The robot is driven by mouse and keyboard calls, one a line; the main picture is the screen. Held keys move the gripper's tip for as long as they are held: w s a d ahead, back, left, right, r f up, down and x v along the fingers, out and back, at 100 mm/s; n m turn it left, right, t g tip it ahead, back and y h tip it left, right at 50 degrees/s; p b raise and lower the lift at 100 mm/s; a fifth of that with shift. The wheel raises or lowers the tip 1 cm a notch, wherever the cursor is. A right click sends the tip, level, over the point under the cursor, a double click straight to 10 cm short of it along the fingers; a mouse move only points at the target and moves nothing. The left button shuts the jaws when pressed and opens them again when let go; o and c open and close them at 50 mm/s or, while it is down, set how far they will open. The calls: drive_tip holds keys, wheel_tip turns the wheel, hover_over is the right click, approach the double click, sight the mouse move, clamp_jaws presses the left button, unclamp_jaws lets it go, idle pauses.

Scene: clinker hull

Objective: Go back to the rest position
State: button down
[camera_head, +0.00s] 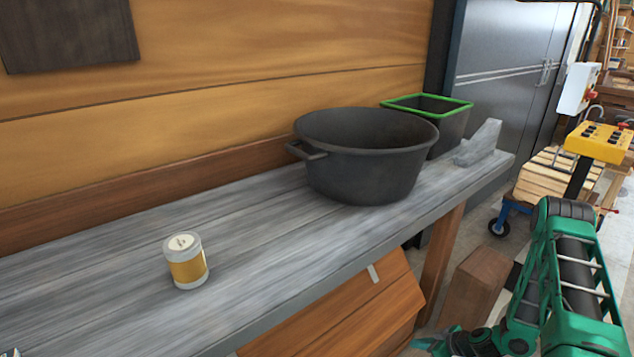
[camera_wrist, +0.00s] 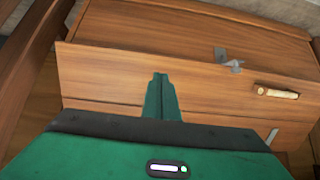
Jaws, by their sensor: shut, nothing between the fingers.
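My gripper (camera_wrist: 160,82) is shut and empty in the wrist view, its green fingers together in front of a wooden chest (camera_wrist: 120,55). In the head view my green arm is folded at the lower right, below and in front of the bench.
A grey plank bench (camera_head: 260,250) carries a white and yellow jar (camera_head: 187,262), a black pot (camera_head: 365,165) and a green-rimmed bin (camera_head: 450,130). A wooden chest (camera_head: 370,310) stands under it. A yellow control box (camera_head: 600,142) and a grey cabinet (camera_head: 505,60) are farther right.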

drive_tip(key=s+d+r+m+g+h, duration=0.1)
drive_tip(key=s+d+r+g, duration=0.15)
drive_tip(key=r, duration=0.85)
drive_tip(key=s+d+r+m+g+h, duration=0.1)
drive_tip(key=s+d+r+m, duration=0.15)
drive_tip(key=r, duration=0.85)
drive_tip(key=s+d+r+m+g+h, duration=0.1)
drive_tip(key=s+d+r, duration=0.15)
drive_tip(key=r, duration=0.85)
drive_tip(key=s+a+r+m+g+h, duration=0.1)
drive_tip(key=s+r+m, duration=0.3)
drive_tip(key=s+r, duration=0.5)
drive_tip(key=s+a+r+m+g+h, duration=0.1)
drive_tip(key=s+r+m, duration=0.4)
drive_tip(key=s, duration=1.2)
wheel_tip(320, 180, up, 4)
drive_tip(key=shift+a, duration=0.25)
drive_tip(key=shift+m, duration=0.25)
drive_tip(key=shift+w+f, duration=0.25)
drive_tip(key=shift+w, duration=0.45)
